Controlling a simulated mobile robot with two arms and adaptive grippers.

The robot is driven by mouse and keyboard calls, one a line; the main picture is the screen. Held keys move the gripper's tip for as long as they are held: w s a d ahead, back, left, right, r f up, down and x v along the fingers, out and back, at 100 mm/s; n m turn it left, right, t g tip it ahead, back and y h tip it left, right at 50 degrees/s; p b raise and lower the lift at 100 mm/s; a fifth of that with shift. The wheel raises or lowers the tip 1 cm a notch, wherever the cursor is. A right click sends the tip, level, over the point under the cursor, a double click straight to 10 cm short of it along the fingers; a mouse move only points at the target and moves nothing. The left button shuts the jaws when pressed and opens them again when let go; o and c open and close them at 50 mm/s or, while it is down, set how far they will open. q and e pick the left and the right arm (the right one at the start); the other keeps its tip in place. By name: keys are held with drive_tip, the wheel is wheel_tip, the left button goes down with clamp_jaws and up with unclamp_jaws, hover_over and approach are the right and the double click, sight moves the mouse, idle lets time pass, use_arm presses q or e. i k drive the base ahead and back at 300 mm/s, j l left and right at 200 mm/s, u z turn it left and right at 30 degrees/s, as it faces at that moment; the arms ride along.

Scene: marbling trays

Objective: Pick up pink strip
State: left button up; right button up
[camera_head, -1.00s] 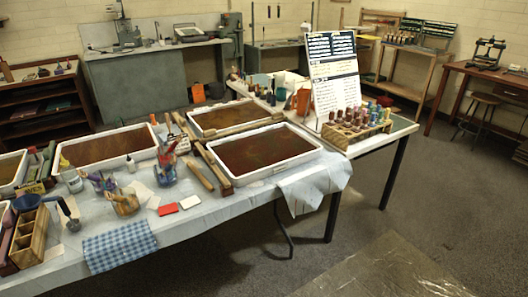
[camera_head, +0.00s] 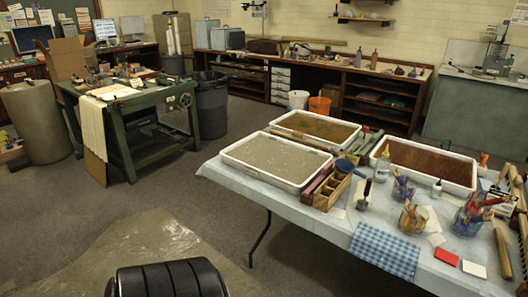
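I cannot make out a strip that is clearly pink. A long dull maroon-pink bar (camera_head: 317,186) lies on the cloth-covered table (camera_head: 236,183), between the grey-filled white tray (camera_head: 229,160) and a wooden compartment box (camera_head: 333,192). A flat red card (camera_head: 446,256) lies near the table's front right, beside a white card (camera_head: 474,268). Neither of my grippers is in view.
Trays with brown liquid (camera_head: 318,126) (camera_head: 427,164), brush jars (camera_head: 469,213) and a blue checked cloth (camera_head: 385,250) crowd the table. A green workbench (camera_head: 140,123) and a black bin (camera_head: 210,105) stand left. Grey floor between is open.

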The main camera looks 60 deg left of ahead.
sight(329, 167)
drive_tip(key=u, duration=1.9)
